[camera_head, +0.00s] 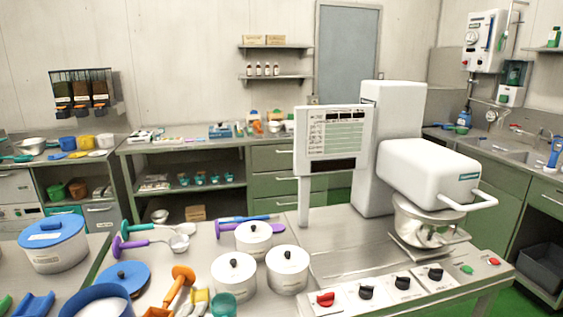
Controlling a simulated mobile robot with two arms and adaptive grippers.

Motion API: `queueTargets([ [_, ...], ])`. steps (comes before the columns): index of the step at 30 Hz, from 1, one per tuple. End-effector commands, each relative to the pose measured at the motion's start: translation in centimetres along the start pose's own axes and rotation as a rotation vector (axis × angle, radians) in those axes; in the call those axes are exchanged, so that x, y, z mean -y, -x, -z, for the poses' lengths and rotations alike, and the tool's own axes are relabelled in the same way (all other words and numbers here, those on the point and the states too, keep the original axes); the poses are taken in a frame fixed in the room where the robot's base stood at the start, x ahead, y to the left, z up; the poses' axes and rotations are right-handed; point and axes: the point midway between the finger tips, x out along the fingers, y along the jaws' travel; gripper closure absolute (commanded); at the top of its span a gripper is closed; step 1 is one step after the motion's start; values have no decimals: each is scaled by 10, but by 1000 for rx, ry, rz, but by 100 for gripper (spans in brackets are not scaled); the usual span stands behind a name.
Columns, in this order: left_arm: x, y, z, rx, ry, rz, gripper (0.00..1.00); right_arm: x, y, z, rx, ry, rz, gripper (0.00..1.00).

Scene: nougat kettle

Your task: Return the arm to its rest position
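Neither of my arms or grippers shows in the head view. The white kettle machine (425,172) stands at the right of the steel table, with its head over a metal bowl (428,225). A control panel (331,143) on a post stands to its left. Several white lidded pots (234,277) stand on the table left of the machine, apart from it. I cannot tell whether either gripper is holding anything.
Ladles (148,241), an orange-handled tool (178,288) and a blue lid (124,277) crowd the table's left part. A large blue-lidded pot (53,243) stands farther left. Knobs and buttons (402,283) line the front edge. Bare steel (335,237) shows before the machine.

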Motion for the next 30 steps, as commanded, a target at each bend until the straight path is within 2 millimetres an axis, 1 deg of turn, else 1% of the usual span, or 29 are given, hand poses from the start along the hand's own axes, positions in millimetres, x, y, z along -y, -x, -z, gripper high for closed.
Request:
queueTargets([
  [1, -23, 12, -19, 72, 120, -89, 58, 0, 0, 0, -1, 0, 0, 63],
  [2, -37, 20, -29, 118, 194, -142, 58, 0, 0, 0, -1, 0, 0, 63],
  [3, -56, 32, -42, 183, 289, -210, 58, 0, 0, 1, -1, 0, 0, 63],
  [5, -83, 54, -59, 282, 425, -310, 58, 0, 0, 1, -1, 0, 0, 63],
  [6, -100, 69, -67, 347, 508, -370, 58, 0, 0, 1, -1, 0, 0, 63],
  [8, -122, 93, -77, 441, 618, -452, 58, 0, 0, 1, -1, 0, 0, 63],
  [9, -135, 108, -82, 500, 682, -500, 58, 0, 0, 1, -1, 0, 0, 63],
  [13, -168, 158, -91, 679, 852, -635, 58, 0, 0, 1, -1, 0, 0, 63],
  [17, -191, 206, -94, 845, 982, -745, 58, 0, 0, 1, -1, 0, 0, 63],
  [18, -196, 221, -94, 895, 1017, -776, 58, 0, 0, 1, -1, 0, 0, 63],
  [19, -202, 224, -95, 916, 1029, -787, 58, 0, 0, 1, -1, 0, 0, 63],
  [21, -219, 213, -100, 913, 1018, -788, 58, 0, 0, 2, -2, 0, 0, 63],
  [26, -258, 200, -110, 922, 1009, -799, 58, 0, 0, 1, -1, 0, 0, 63],
  [29, -288, 193, -118, 931, 1003, -809, 58, 0, 0, 1, -1, 0, 0, 63],
  [30, -301, 190, -122, 935, 1001, -814, 58, 0, 0, 1, -1, 0, 0, 63],
])
